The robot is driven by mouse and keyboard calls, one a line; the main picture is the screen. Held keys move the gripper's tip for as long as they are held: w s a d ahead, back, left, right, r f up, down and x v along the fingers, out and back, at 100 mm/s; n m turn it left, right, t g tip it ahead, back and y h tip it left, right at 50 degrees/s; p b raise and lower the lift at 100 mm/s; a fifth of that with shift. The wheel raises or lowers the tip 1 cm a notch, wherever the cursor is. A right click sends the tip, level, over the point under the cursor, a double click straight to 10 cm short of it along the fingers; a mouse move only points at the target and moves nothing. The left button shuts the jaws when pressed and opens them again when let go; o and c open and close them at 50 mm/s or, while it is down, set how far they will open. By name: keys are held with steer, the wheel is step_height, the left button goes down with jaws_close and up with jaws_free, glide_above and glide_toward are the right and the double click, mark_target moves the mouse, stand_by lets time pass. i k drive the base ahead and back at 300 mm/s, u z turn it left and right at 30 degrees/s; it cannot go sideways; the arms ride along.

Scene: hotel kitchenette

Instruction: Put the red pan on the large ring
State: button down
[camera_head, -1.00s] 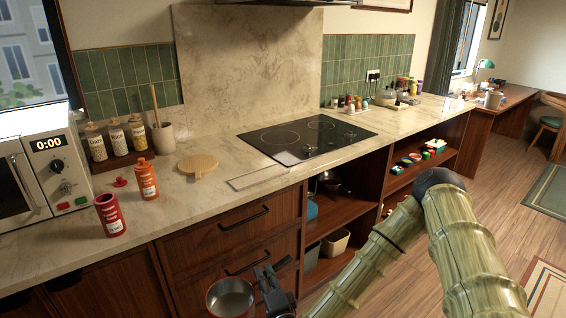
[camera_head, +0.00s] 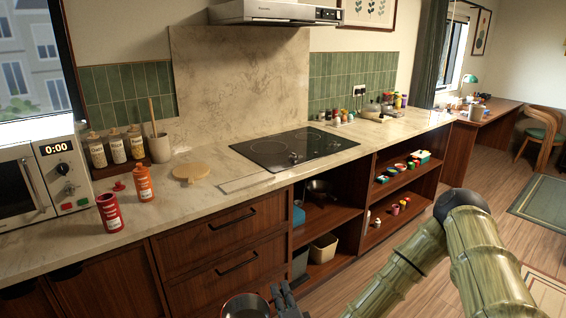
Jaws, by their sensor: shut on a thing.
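The handle is mostly hidden. The black cooktop (camera_head: 318,153) is set in the counter, with its rings bare. The large ring (camera_head: 268,147) appears to be the one on the left of the glass; the ring outlines are faint.
A round wooden board (camera_head: 190,172), an orange bottle (camera_head: 143,183) and a red can (camera_head: 109,212) stand left of the cooktop. A range hood (camera_head: 275,13) hangs above. A dark pan (camera_head: 318,187) sits on the open shelf below.

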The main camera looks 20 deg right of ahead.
mark_target(281, 144)
steer(key=z, duration=0.4)
steer(key=i, duration=0.95)
steer(key=z, duration=0.15)
